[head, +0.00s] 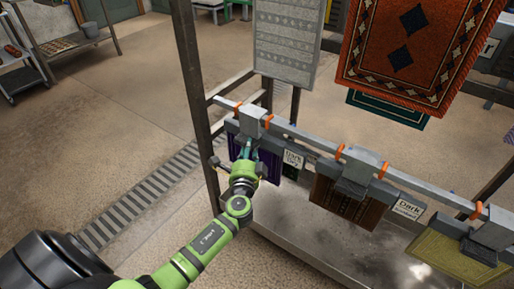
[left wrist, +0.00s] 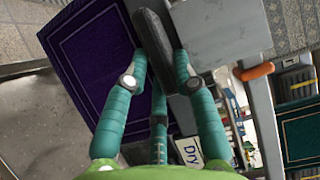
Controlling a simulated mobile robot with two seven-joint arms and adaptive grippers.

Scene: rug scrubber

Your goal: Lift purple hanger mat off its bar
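The purple hanger mat (head: 236,148) hangs at the left end of the rail, under a grey clamp-like hanger (head: 251,114). My left gripper (head: 246,149) is at the front of this hanger and hides part of the mat. In the left wrist view the purple mat (left wrist: 88,52) fills the upper left. The tips of the teal fingers (left wrist: 160,62) stand on both sides of the hanger's dark handle bar (left wrist: 153,35), very close to it. I cannot tell whether they press on it. My right gripper is not in view.
The metal rail (head: 305,137) carries orange rings, a brown mat (head: 343,202) and a yellow mat (head: 448,258) to the right. A grey rug (head: 287,38) and a red rug (head: 405,50) hang behind. A dark post (head: 190,75) stands left of the purple mat.

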